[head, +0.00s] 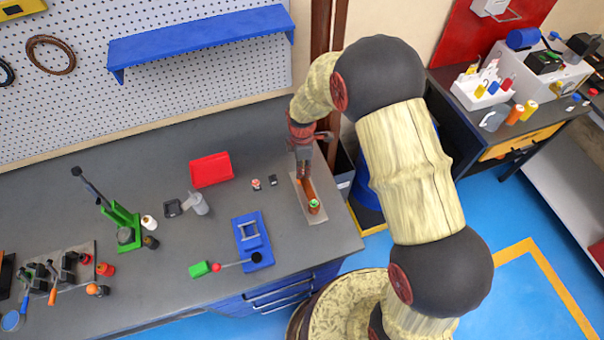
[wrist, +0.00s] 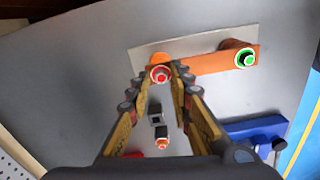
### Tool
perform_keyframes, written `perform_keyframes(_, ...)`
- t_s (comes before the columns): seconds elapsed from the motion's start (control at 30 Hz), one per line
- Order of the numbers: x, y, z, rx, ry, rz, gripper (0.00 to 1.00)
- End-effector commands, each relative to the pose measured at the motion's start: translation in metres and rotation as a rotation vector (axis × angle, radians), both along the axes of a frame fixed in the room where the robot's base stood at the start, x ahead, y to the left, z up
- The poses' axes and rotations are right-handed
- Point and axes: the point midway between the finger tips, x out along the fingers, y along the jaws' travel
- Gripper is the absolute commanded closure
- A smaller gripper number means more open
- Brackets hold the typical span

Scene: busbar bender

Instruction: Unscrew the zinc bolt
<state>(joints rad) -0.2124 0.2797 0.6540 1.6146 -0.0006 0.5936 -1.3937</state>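An orange-copper busbar (wrist: 210,64) lies over a pale plate (wrist: 165,47) on the bench. One bolt (wrist: 160,74) with a red ring sits at its left end in the wrist view. Another bolt (wrist: 245,59) with a green ring sits at its right end; the green one also shows in the head view (head: 314,204). I cannot tell by colour which is zinc. My gripper (wrist: 160,69) points down with a fingertip on each side of the red-ringed bolt. The fingers look open, with small gaps beside the bolt. In the head view my gripper (head: 303,172) hides that bolt.
A small part with an orange-red top (wrist: 162,138) and a dark block (wrist: 156,118) stand near the busbar. A red bin (head: 210,170) and a blue fixture (head: 252,240) are to the left. The bench's right edge is close to the plate.

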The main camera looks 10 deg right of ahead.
Motion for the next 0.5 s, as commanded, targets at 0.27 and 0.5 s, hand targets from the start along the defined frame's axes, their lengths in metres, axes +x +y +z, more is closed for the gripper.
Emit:
perform_keyframes(0.27,0.0,-0.0001,0.0,0.0,0.0,-0.067,0.79)
perform_keyframes(0.5,0.0002,-0.0004,0.0,0.0,0.0,-0.361,0.79)
